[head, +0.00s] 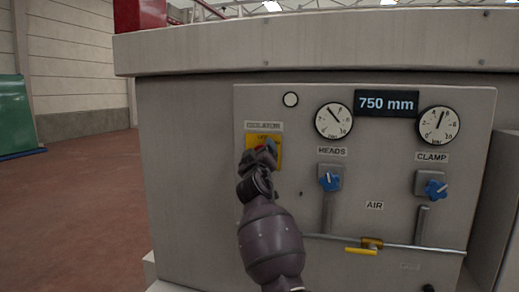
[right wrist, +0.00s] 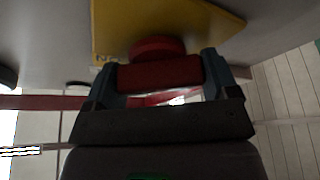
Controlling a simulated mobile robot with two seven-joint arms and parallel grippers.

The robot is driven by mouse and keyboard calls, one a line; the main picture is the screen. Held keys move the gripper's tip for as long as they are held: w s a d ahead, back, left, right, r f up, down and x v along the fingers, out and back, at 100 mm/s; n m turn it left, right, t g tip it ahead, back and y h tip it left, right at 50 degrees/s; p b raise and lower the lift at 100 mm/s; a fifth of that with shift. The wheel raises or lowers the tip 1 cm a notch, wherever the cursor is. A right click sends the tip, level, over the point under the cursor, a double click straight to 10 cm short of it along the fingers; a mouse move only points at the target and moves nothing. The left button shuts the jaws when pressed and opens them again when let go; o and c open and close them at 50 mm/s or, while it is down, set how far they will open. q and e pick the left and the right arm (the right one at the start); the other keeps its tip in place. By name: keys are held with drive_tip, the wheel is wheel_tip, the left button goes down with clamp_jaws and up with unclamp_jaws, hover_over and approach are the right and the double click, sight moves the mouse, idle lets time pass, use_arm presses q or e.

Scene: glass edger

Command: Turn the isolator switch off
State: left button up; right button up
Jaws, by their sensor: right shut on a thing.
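The isolator switch has a yellow plate (head: 277,154) under an ISOLATOR label on the left of the grey panel. In the head view my right gripper (head: 262,152) covers most of its red handle. In the right wrist view the red handle (right wrist: 160,73) sits between the two fingers of the right gripper (right wrist: 161,78), in front of the yellow plate (right wrist: 165,20). The gripper is shut on the handle. The handle's exact angle against the plate's markings is hard to read. My left gripper is not in view.
Right of the switch are the blue HEADS knob (head: 330,181) and the blue CLAMP knob (head: 436,190). Gauges and a 750 mm display (head: 386,103) are above. A yellow AIR lever (head: 361,251) sits on a pipe low down. Open floor (head: 75,205) lies left.

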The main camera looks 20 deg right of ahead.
drive_tip(key=n+y+p, duration=0.1)
drive_tip(key=n+p, duration=0.2)
drive_tip(key=p, duration=0.1)
drive_tip(key=shift+r+y, duration=0.15)
drive_tip(key=shift+y, duration=0.15)
drive_tip(key=shift+n+p, duration=0.6)
drive_tip(key=shift+n, duration=0.1)
drive_tip(key=shift+n+y+p, duration=0.35)
drive_tip(key=shift+n+y, duration=0.15)
drive_tip(key=shift+f+n+g, duration=0.2)
drive_tip(key=shift+n+g, duration=0.2)
drive_tip(key=shift+n, duration=0.5)
drive_tip(key=shift+n+y, duration=0.6)
drive_tip(key=shift+n, duration=0.4)
drive_tip(key=shift+f+n+g+p, duration=0.1)
drive_tip(key=shift+n+g+p, duration=0.2)
drive_tip(key=shift+n+g, duration=0.65)
drive_tip(key=shift+n, duration=0.65)
